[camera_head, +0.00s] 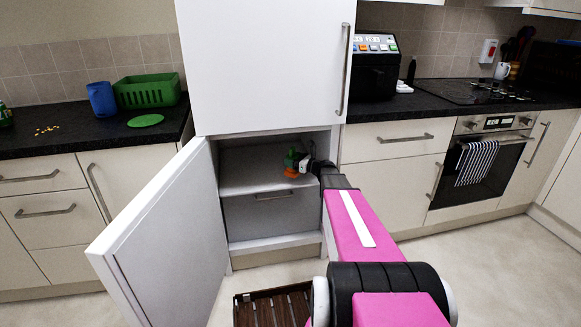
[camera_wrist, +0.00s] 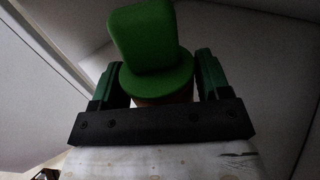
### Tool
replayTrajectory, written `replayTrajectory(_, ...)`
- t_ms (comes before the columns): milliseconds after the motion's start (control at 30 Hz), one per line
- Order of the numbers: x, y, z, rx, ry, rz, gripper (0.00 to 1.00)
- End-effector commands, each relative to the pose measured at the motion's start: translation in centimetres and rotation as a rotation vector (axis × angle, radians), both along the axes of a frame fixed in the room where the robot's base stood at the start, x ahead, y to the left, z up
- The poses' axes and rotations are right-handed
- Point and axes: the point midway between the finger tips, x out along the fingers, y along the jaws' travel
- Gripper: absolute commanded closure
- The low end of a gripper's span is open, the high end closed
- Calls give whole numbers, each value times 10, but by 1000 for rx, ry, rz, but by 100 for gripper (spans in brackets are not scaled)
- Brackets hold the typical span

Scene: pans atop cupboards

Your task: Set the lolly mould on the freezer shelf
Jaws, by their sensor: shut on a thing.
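The lolly mould (camera_head: 291,171) is small, with a green upper part and an orange part below. It shows inside the open freezer compartment, and its green top fills the middle of the wrist view (camera_wrist: 155,45). My gripper (camera_head: 300,162) reaches into the compartment and is shut on the mould, one finger on each side of it in the wrist view (camera_wrist: 155,90). The freezer shelf (camera_head: 243,180) is a pale flat surface above a grey drawer. The mould is close to the shelf; I cannot tell whether it touches it.
The freezer door (camera_head: 165,240) stands open to the left. The upper fridge door (camera_head: 265,65) is closed above the compartment. The left part of the shelf is bare.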

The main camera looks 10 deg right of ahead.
Motion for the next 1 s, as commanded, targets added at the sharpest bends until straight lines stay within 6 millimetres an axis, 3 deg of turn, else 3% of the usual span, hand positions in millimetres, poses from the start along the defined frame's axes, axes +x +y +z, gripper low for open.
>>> replayTrajectory(233,12,12,0,1,-1,1,84)
replayTrajectory(533,10,9,-33,1,0,0,84)
replayTrajectory(933,9,9,-37,1,0,0,84)
replayTrajectory(967,9,9,-38,0,0,0,27)
replayTrajectory(1000,9,9,-38,0,0,0,14)
